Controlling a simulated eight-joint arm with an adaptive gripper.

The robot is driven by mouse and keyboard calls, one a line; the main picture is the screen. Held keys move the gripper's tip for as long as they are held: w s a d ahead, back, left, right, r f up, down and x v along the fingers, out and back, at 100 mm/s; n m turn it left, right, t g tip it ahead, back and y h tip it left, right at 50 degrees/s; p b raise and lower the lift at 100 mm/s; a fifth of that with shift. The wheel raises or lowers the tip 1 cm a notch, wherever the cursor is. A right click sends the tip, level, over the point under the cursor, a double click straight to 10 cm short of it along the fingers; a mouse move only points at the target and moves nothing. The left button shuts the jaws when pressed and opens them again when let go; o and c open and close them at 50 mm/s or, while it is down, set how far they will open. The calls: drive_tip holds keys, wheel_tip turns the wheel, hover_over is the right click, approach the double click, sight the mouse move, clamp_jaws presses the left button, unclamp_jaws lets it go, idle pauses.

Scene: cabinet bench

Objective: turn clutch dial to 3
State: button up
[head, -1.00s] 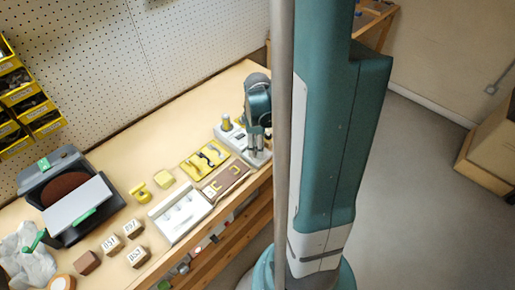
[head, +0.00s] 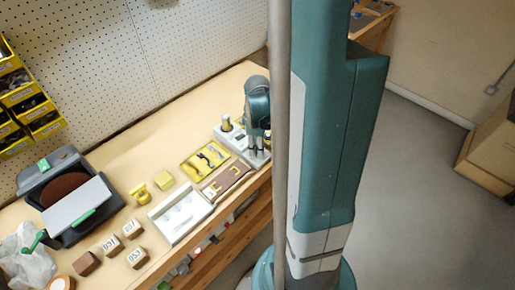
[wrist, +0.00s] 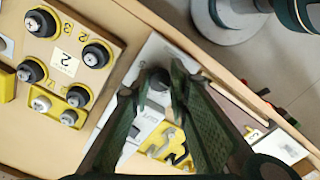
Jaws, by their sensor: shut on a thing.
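My gripper (wrist: 157,84) is shut on a dark round knob (wrist: 158,78), which I take to be the clutch dial. The knob sits on a pale unit (wrist: 150,50); partly hidden lettering shows beside it. The fingers cover much of the knob, and I cannot read its setting. In the head view my gripper (head: 257,145) points down over the grey-white unit (head: 226,136) near the bench's front edge.
A yellow tray (head: 190,174) of dark tools, a brown mat (head: 224,182) and a white tray (head: 167,231) lie nearby. Bare bench (head: 140,150) is behind them.

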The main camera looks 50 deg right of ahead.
drive_tip(key=m+b, duration=0.2)
drive_tip(key=m, duration=0.3)
drive_tip(key=m+b, duration=0.1)
drive_tip(key=m, duration=0.4)
drive_tip(key=shift+a+m, duration=0.1)
drive_tip(key=shift+m, duration=0.3)
drive_tip(key=m+b, duration=0.1)
drive_tip(key=m, duration=0.5)
drive_tip(key=shift+m, duration=0.4)
drive_tip(key=o, duration=0.9)
drive_tip(key=shift+n, duration=0.3)
